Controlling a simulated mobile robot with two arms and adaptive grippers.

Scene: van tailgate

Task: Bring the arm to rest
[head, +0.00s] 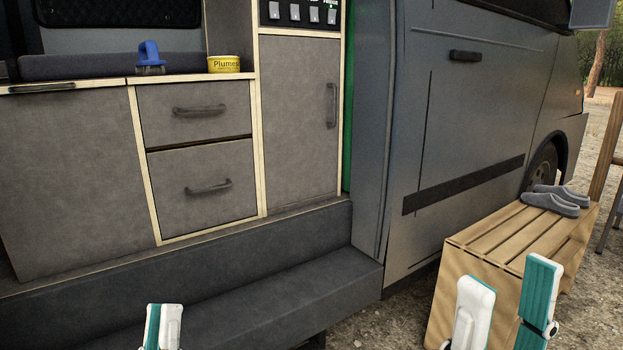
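My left gripper (163,310) shows only at its tip, at the bottom edge in front of the dark step. Its white and teal parts are close together there, and the rest is cut off, so I cannot tell whether it is open. My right gripper (511,275) is at the bottom right, in front of the wooden slatted bench. Its two white and teal fingers stand wide apart, pointing up, with nothing between them.
The slatted bench (478,240) carries grey slippers (556,199). The van's step (250,300) lies below the cabinet drawers (195,112), which are shut. A blue brush (149,58) and a yellow tin (224,64) sit on the counter. A chair stands at far right.

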